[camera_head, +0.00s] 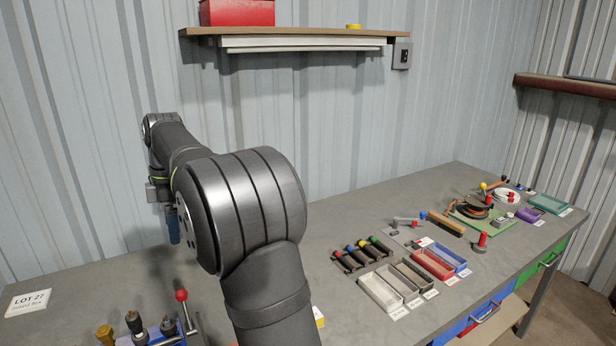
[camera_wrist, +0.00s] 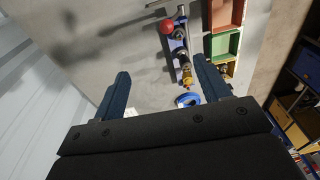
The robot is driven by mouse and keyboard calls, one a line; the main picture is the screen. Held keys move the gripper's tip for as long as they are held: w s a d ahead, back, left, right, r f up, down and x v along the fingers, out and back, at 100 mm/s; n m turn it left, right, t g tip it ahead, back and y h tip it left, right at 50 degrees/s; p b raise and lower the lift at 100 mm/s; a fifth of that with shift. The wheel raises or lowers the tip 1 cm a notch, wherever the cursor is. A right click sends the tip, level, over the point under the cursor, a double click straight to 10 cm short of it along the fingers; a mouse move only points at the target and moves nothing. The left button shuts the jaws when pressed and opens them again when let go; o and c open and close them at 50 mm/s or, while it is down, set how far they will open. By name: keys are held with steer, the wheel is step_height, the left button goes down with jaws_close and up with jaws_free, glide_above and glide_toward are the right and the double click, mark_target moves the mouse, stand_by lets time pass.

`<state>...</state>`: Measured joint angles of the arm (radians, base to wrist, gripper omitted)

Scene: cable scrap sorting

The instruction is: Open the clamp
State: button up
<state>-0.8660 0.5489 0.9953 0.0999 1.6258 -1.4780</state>
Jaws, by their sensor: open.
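A lever with a red ball knob (camera_head: 181,296) stands at the front left of the bench, partly cut off by the lower frame edge. The red ball (camera_wrist: 167,26) also shows at the top of the wrist view, beside metal bars. I cannot tell for certain whether this lever is the clamp. My gripper (camera_wrist: 161,67) is open, its two blue fingers apart with nothing between them but a view of the bench below. In the head view my gripper (camera_head: 173,226) hangs at the left, above the bench, apart from the lever and partly hidden by my arm.
A LOT 27 card (camera_head: 28,302) lies at far left.

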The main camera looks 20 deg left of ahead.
mark_target(181, 292)
steer(key=shift+t, duration=0.4)
steer(key=f, duration=0.3)
steer(key=a+f, duration=0.1)
steer(key=f, duration=0.2)
steer(key=a+f, duration=0.1)
steer(key=f, duration=0.2)
steer(key=shift+s+a+f, duration=0.1)
steer(key=shift+a+f, duration=0.05)
steer(key=shift+f, duration=0.1)
steer(key=c, duration=1.1)
steer(key=shift+a+f, duration=0.1)
steer(key=shift+f, duration=0.3)
jaws_close()
steer(key=shift+f, duration=3.65)
steer(key=s+d, duration=0.1)
steer(key=s+d+r, duration=0.1)
steer(key=s+d, duration=0.1)
steer(key=shift+d+r, duration=0.1)
steer(key=shift+s+d+r, duration=0.1)
steer(key=shift+s+d, duration=0.75)
steer(key=shift+s, duration=0.05)
steer(key=shift+s+d+f, duration=0.3)
steer(key=shift+s+d, duration=0.4)
steer(key=shift+d, duration=0.05)
steer(key=shift+s+d+f, duration=0.3)
steer(key=shift+s+d, duration=0.4)
steer(key=shift+f, duration=0.1)
